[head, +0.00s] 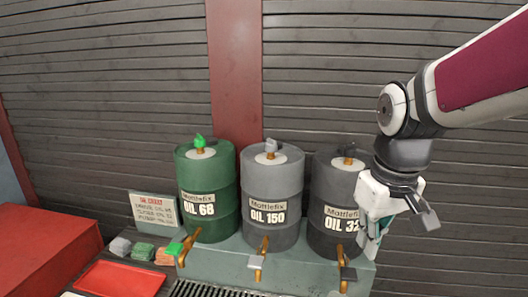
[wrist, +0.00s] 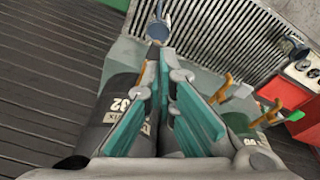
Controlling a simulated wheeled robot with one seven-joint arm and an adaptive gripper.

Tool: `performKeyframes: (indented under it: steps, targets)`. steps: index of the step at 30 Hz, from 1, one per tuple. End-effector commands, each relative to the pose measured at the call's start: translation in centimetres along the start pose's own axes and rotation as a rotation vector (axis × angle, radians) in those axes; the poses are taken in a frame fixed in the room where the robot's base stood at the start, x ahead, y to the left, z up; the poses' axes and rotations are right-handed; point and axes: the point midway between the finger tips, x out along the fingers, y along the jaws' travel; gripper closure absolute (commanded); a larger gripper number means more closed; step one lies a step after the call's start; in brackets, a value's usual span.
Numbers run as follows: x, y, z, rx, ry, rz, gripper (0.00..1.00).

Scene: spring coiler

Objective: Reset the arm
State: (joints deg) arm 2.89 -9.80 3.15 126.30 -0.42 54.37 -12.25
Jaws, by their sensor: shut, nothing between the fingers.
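My gripper (head: 372,232) hangs at the right in the head view, beside the dark drum marked OIL 32 (head: 328,232) and partly in front of it. In the wrist view my gripper (wrist: 158,42) has its teal-padded fingers meeting at the tips, shut with nothing between them. My arm comes in from the upper right and bends downward at the wrist. I cannot tell whether the gripper touches the drum.
A green drum (head: 206,178) and a grey drum (head: 272,183) stand left of the dark drum, above taps (head: 257,266). A red tray (head: 120,279), coloured blocks (head: 143,251) and a sign (head: 154,210) are at lower left. A slatted wall (head: 370,60) stands behind.

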Motion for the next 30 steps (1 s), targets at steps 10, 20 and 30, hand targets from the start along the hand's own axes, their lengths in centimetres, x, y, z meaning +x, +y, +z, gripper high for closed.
performKeyframes:
  steps: [10, 20, 30]
  targets:
    - [-5.2, -1.6, 7.4, 0.152, 0.231, 0.031, 1.0]
    - [-5.9, -2.3, 10.5, 0.223, 0.331, 0.023, 1.0]
    - [-5.9, -2.3, 10.6, 0.224, 0.332, 0.022, 1.0]
